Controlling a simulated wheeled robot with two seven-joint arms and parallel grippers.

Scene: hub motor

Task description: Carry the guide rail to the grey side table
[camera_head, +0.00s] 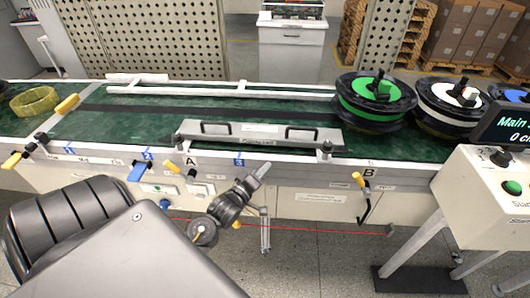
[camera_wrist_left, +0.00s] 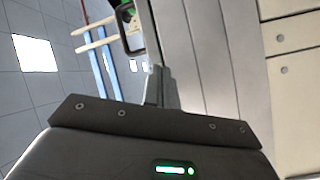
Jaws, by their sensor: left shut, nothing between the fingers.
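A long silver metal bar with two black handles (camera_head: 258,141), which looks like the guide rail, lies along the front edge of the green conveyor. My left gripper (camera_head: 262,171) is in front of the conveyor, just below and in front of the bar. Its fingers are shut and empty, apart from the bar. In the left wrist view the shut fingers (camera_wrist_left: 160,88) point up the picture, close to a black handle (camera_wrist_left: 131,32). I cannot tell for sure which thing is the grey side table; a light grey cabinet (camera_head: 291,50) stands behind the conveyor. My right gripper is not in view.
Green (camera_head: 376,98) and white-topped (camera_head: 454,97) black hubs sit on the conveyor's right. A yellow ring (camera_head: 34,101) lies at its left. White rails (camera_head: 215,92) run along the back. A control box (camera_head: 487,190) stands at right. Yellow-tipped levers line the front edge.

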